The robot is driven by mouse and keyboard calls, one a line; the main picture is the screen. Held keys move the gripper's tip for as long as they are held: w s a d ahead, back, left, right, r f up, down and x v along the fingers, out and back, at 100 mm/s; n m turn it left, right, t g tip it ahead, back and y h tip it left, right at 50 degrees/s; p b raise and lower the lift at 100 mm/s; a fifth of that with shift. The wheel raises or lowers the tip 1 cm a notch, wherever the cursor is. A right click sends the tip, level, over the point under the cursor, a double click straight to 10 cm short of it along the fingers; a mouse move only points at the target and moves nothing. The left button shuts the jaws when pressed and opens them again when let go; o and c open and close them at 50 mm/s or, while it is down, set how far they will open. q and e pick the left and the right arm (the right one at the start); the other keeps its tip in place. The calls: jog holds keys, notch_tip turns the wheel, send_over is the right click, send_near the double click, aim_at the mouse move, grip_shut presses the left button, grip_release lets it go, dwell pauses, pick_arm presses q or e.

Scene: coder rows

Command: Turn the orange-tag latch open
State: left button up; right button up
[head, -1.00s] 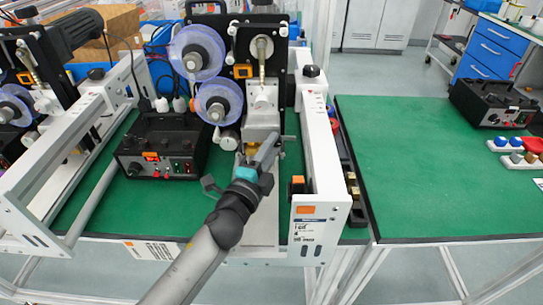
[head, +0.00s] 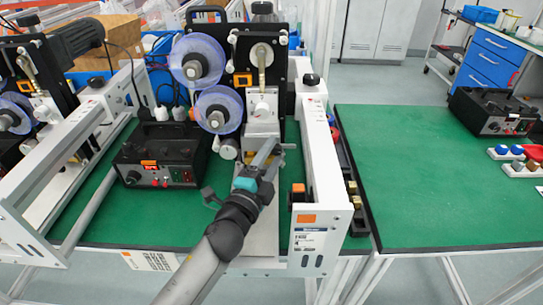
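The front machine carries an orange tag (head: 243,80) on its black panel, beside a pale upright lever (head: 262,62). A second orange tag (head: 306,219) is on its white front rail. My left gripper (head: 268,151) is at the lower front of the metal block (head: 262,128) under the spools. My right gripper is not in view.
A black control box (head: 160,160) stands left of the arm on the green bench. The white side rail (head: 322,160) rises close to the right. A second green bench (head: 430,170) is mostly clear, with another black box (head: 492,110) at its back.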

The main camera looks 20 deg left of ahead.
pick_arm(q)
jog(key=shift+s, duration=0.3)
jog(key=s, duration=0.4)
jog(key=s+a+f, duration=0.1)
jog(key=s, duration=0.3)
jog(key=s+b, duration=0.1)
jog(key=s, duration=0.4)
jog(key=shift+a+f, duration=0.15)
jog(key=shift+a, duration=0.05)
jog(key=shift+s+a, duration=0.1)
jog(key=shift+s, duration=0.65)
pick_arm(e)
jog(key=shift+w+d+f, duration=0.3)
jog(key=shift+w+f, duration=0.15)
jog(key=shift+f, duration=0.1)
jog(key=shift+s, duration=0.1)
